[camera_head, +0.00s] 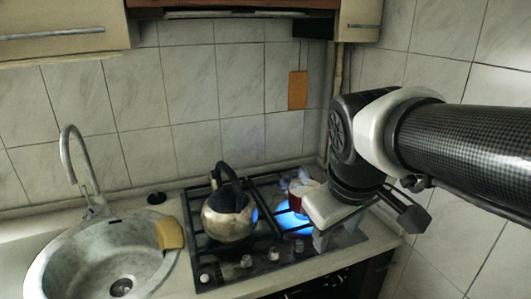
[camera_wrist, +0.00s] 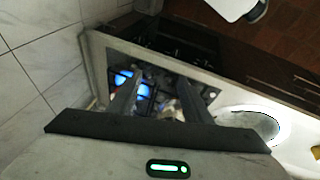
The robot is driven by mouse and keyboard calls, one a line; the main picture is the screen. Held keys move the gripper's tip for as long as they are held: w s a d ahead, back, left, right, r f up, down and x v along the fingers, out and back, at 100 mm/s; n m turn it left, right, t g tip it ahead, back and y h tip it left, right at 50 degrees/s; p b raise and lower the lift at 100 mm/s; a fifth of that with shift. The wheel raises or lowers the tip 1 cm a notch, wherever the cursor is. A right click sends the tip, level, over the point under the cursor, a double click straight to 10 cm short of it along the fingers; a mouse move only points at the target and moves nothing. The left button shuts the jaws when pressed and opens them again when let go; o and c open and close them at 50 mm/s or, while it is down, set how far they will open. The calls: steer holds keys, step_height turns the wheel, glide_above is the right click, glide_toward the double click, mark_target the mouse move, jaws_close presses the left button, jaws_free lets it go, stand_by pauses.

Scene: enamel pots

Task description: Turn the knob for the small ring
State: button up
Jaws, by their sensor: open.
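The gas stove (camera_head: 258,262) has a row of pale knobs along its front edge. Knobs show at the left (camera_head: 205,278), in the middle (camera_head: 246,261) and (camera_head: 273,253), and farther right (camera_head: 299,245). I cannot tell which one belongs to the small ring. Blue flame (camera_head: 290,219) burns at the right side, and it also shows in the wrist view (camera_wrist: 123,80).
A metal kettle (camera_head: 226,222) with a dark handle stands on the left of the stove. A small red pot (camera_head: 299,188) stands at the back right, close to my gripper. A sink (camera_head: 65,265) with a tall tap (camera_head: 68,160) and a yellow sponge (camera_head: 170,233) is at the left.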

steer(key=w+n, duration=0.4)
steer(key=w, duration=0.3)
steer(key=n+g+h, duration=0.2)
steer(key=n+h, duration=0.1)
steer(key=n, duration=1.1)
glide_above(299, 242)
steer(key=s+a, duration=0.3)
steer(key=a, duration=0.3)
step_height(299, 242, down, 15)
steer(key=x, duration=1.6)
steer(key=shift+s+d+f, duration=0.1)
steer(key=shift+s+f, duration=0.05)
steer(key=shift+f, duration=0.15)
steer(key=shift+c, duration=0.3)
